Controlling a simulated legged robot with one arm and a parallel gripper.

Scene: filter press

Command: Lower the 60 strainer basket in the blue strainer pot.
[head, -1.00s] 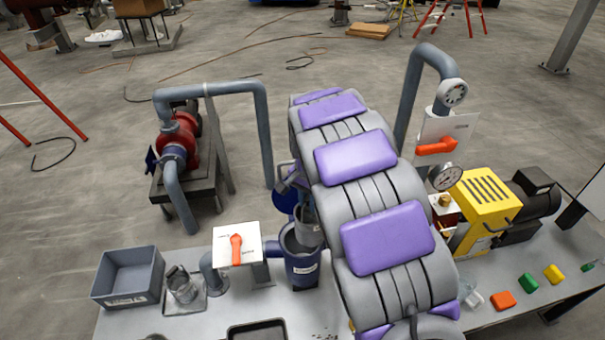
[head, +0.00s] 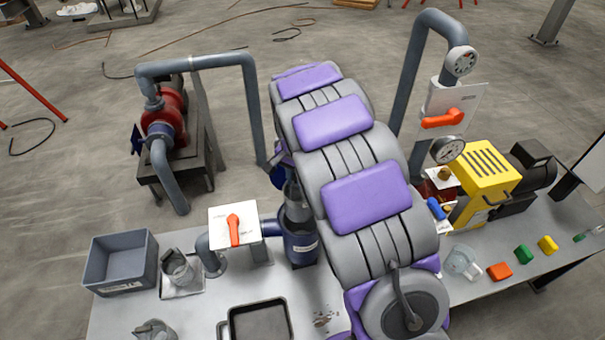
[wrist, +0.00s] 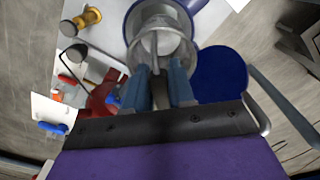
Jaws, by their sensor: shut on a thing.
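The blue strainer pot (head: 301,248) stands on the bench with a white label on its side. A grey strainer basket (head: 294,208) is upright at the pot's mouth in the head view; how far inside it is cannot be told. In the wrist view the basket (wrist: 160,46) hangs from its bail, with the pot's blue rim (wrist: 207,20) beyond it. My gripper (wrist: 160,76) is shut on the bail. In the head view my arm hides the gripper. No number on the basket is readable.
A blue round lid (wrist: 220,75) is beside the pot. An orange-handled valve panel (head: 234,228) stands left of the pot. A grey bin (head: 120,264), another metal basket (head: 180,268) and a black tray (head: 258,322) share the bench. A yellow machine (head: 484,185) is at right.

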